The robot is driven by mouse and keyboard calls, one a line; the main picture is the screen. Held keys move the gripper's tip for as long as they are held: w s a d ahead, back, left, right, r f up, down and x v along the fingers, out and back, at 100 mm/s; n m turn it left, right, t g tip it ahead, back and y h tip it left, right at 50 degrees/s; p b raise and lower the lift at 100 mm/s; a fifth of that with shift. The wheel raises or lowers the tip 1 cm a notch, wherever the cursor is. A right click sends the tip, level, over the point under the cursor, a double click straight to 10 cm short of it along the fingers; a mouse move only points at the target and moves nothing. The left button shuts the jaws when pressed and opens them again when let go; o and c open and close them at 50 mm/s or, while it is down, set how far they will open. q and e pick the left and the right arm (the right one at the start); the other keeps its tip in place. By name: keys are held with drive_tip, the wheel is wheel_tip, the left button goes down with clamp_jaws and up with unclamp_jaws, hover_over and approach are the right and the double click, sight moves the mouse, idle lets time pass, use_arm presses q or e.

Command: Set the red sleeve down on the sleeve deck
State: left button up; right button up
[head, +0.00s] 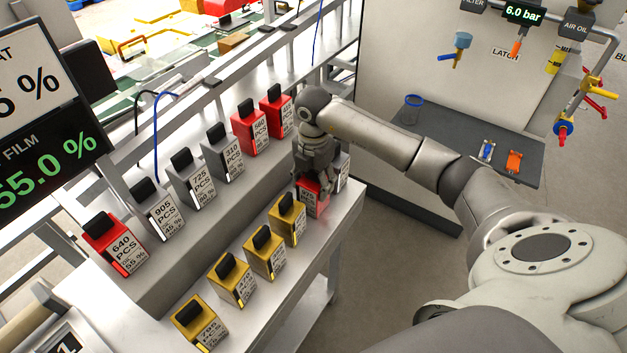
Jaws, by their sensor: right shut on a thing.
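The red sleeve (313,198), a labelled box, is under my right gripper (313,180), whose fingers are shut on its top. The sleeve is upright at the right end of the lower step of the sleeve deck (303,258), in line with the yellow sleeves. It is at or just above the surface; I cannot tell whether it touches. My gripper hides its top. A grey sleeve (343,175) shows partly behind it. My left gripper is not in view.
Several yellow sleeves (265,258) line the lower step to the left. The upper step holds grey sleeves (190,187) and red sleeves (251,133), with another red sleeve (117,248) at left. A dark side table (450,140) holds a cup and clips.

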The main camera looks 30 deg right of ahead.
drive_tip(key=o, duration=1.2)
drive_tip(key=shift+f, duration=0.15)
drive_tip(key=shift+c, duration=0.2)
drive_tip(key=o, duration=0.4)
drive_tip(key=shift+s, duration=0.1)
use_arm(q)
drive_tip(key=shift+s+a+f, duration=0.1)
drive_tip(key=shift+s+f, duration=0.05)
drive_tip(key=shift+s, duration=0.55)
use_arm(e)
drive_tip(key=shift+o, duration=0.2)
drive_tip(key=shift+r, duration=0.35)
wheel_tip(320, 180, up, 10)
drive_tip(key=b, duration=0.2)
drive_tip(key=shift+r+b, duration=0.25)
drive_tip(key=shift+b, duration=0.15)
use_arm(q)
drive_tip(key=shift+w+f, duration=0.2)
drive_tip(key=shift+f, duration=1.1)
use_arm(e)
drive_tip(key=shift+r, duration=0.65)
